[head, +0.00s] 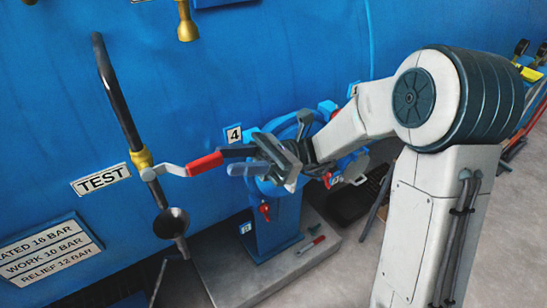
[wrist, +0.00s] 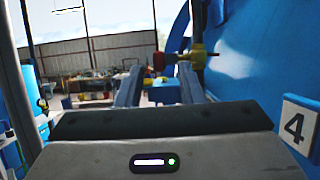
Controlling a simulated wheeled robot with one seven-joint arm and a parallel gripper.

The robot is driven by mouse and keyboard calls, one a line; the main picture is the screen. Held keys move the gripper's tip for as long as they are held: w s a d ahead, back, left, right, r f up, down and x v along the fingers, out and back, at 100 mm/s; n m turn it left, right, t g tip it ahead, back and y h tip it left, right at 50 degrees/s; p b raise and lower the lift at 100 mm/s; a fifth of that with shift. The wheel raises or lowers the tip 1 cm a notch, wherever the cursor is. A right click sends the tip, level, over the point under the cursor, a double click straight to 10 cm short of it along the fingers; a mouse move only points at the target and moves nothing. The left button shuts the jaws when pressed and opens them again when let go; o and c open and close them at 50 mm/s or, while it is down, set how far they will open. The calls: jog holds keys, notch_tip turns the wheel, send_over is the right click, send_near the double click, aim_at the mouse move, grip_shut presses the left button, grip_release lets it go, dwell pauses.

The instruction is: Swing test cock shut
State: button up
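The test cock has a brass-yellow body (head: 141,160) on a dark upright pipe, beside the TEST plate (head: 101,179). Its cranked grey lever points right in the head view and ends in a red grip (head: 205,163). My gripper (head: 228,161) is just right of that grip, its fingers pointing toward it. In the wrist view the two fingers of my gripper (wrist: 159,70) stand apart, with the red grip (wrist: 158,62) seen between their tips and the yellow cock body (wrist: 197,55) beyond. Whether either finger touches the grip, I cannot tell.
The blue vessel wall runs close behind the cock, with a number 4 plate (head: 234,134). A dark funnel (head: 171,222) sits below the cock. A blue pedestal (head: 276,225) with red handles stands behind my gripper. Open floor lies at lower right.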

jog(key=b+v, duration=0.1)
jog(key=v, duration=0.8)
jog(key=shift+f, duration=0.15)
jog(key=shift+d, duration=0.15)
jog(key=s+d+f+n+t+h, duration=0.35)
jog(key=s+f+t+h, duration=0.4)
jog(key=s+h, duration=0.3)
jog(key=w+d+n+t+h, duration=0.1)
jog(key=d+n+t+h, duration=0.6)
jog(key=d, duration=0.6)
jog(key=r+t, duration=0.1)
jog(key=t, duration=0.1)
jog(key=shift+d+t, duration=0.35)
jog(key=shift+d, duration=0.05)
jog(key=shift+h, duration=0.25)
